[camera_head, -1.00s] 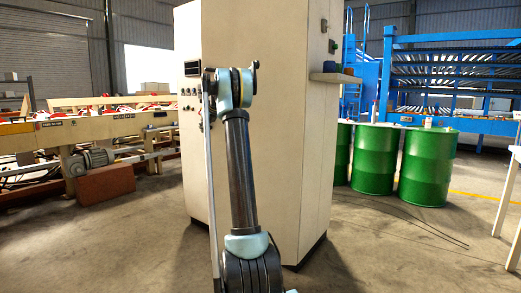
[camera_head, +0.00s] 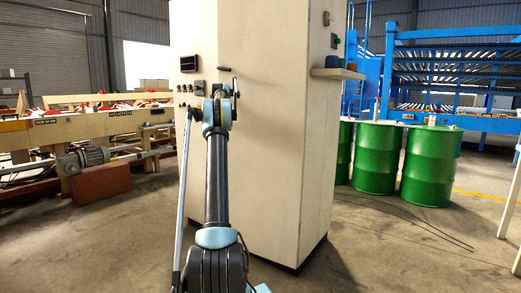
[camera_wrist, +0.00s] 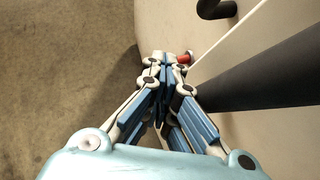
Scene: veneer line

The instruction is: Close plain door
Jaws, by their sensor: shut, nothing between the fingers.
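The tall beige cabinet stands in the middle of the head view. Its plain door (camera_head: 262,150) is the broad bare front panel, with a small dark handle (camera_head: 224,68) near its upper left. The door looks roughly flush, but I cannot tell if a small gap is left. My gripper shows in the wrist view (camera_wrist: 166,62) with its fingers together and empty, beside the beige panel (camera_wrist: 165,20). A small red knob (camera_wrist: 184,58) lies just beyond the fingertips. In the head view my arm mostly hides the gripper in front of the cabinet's left part.
A narrower left panel of the cabinet carries a dark display (camera_head: 189,63) and knobs. A small shelf (camera_head: 338,74) juts from its right side. Green drums (camera_head: 428,165) stand at right, a conveyor (camera_head: 90,130) at left. Cables (camera_head: 420,225) lie on open floor at right.

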